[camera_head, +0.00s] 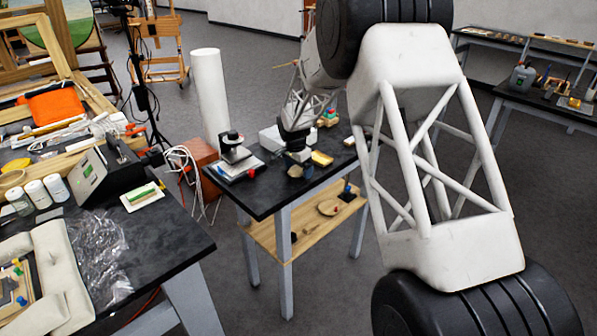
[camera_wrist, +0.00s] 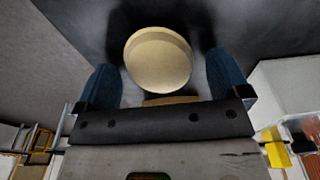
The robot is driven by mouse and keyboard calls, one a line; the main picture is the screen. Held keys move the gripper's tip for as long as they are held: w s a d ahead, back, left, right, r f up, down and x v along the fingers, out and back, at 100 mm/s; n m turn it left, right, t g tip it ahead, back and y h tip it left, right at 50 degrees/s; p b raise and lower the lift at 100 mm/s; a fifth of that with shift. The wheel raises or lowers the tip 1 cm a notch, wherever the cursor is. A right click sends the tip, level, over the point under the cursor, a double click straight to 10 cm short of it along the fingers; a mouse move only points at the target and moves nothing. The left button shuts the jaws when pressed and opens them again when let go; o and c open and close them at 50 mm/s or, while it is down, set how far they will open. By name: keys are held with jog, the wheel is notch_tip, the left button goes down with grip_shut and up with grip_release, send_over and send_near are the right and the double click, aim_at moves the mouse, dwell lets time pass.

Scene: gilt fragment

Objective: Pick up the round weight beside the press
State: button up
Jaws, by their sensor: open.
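A round, pale tan weight (camera_wrist: 158,62) lies on the dark tabletop in the wrist view. My gripper (camera_wrist: 162,78) is open, with one blue fingertip to the left of the weight and one to the right. A small black device on a white base (camera_head: 236,155), which looks like the press, stands to the left of the gripper.
A yellow block (camera_head: 321,158) lies just right of my gripper, and a white box (camera_head: 272,138) stands behind. The small table (camera_head: 262,196) has a wooden lower shelf (camera_head: 270,238). A cluttered workbench (camera_head: 165,240) is at the left, and a tall white cylinder (camera_head: 209,95) stands behind.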

jog(key=c, duration=1.2)
jog(key=shift+r, duration=0.1)
jog(key=shift+r, duration=0.75)
notch_tip(320, 180, up, 2)
jog(key=shift+r, duration=0.1)
jog(key=s+d, duration=0.1)
jog(key=s, duration=0.6)
jog(key=s+d+r, duration=0.1)
jog(key=s+d, duration=0.1)
jog(key=s, duration=0.6)
jog(key=shift+s+d, duration=0.25)
jog(key=shift+s, duration=0.05)
